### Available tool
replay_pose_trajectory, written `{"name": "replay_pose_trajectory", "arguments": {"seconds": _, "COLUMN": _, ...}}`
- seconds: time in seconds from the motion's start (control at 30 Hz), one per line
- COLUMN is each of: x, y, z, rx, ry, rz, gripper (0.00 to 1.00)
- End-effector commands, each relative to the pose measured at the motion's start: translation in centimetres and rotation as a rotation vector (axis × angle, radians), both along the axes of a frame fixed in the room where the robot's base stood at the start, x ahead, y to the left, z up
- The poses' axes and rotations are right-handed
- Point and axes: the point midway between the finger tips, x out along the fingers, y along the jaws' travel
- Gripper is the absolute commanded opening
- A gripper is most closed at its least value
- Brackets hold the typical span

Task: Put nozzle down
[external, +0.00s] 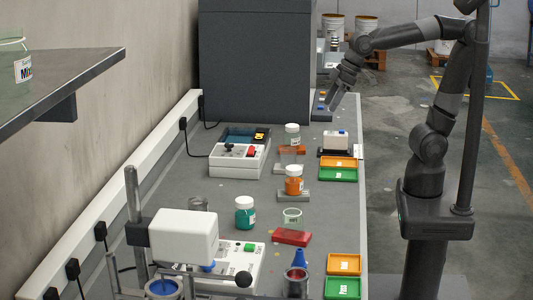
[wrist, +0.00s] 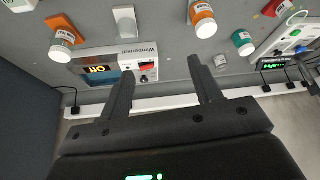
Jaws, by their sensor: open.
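My gripper (external: 335,98) is over the far end of the grey bench, near its right edge, fingers pointing down. In the wrist view my gripper (wrist: 159,35) has its fingers spread wide, with nothing held between them. A blue cone (external: 300,258), which looks like a nozzle, stands point up on a small container at the near right of the bench in the external view. It is far from my gripper. I cannot make out a nozzle in the wrist view.
The bench holds a white instrument (external: 239,160), also in the wrist view (wrist: 115,66), an orange-filled jar (external: 294,182), a teal jar (external: 245,215), and green trays (external: 338,174). A tall dark cabinet (external: 255,70) stands at the back left. Bare bench lies between the jars.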

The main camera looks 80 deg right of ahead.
Motion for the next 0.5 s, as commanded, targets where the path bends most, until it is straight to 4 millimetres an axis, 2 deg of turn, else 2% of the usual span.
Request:
{"name": "replay_pose_trajectory", "arguments": {"seconds": 0.03, "x": -1.7, "y": -2.1, "z": -0.3, "rx": 0.001, "ry": -0.009, "rz": -0.047, "gripper": 0.58}}
{"name": "replay_pose_trajectory", "arguments": {"seconds": 0.2, "x": -6.5, "y": -6.6, "z": -2.2, "rx": 0.0, "ry": -0.02, "rz": -0.162, "gripper": 0.58}}
{"name": "replay_pose_trajectory", "arguments": {"seconds": 0.33, "x": -9.0, "y": -8.3, "z": -3.4, "rx": -0.001, "ry": -0.025, "rz": -0.219, "gripper": 0.58}}
{"name": "replay_pose_trajectory", "arguments": {"seconds": 0.5, "x": -10.2, "y": -9.1, "z": -4.2, "rx": -0.003, "ry": -0.026, "rz": -0.249, "gripper": 0.58}}
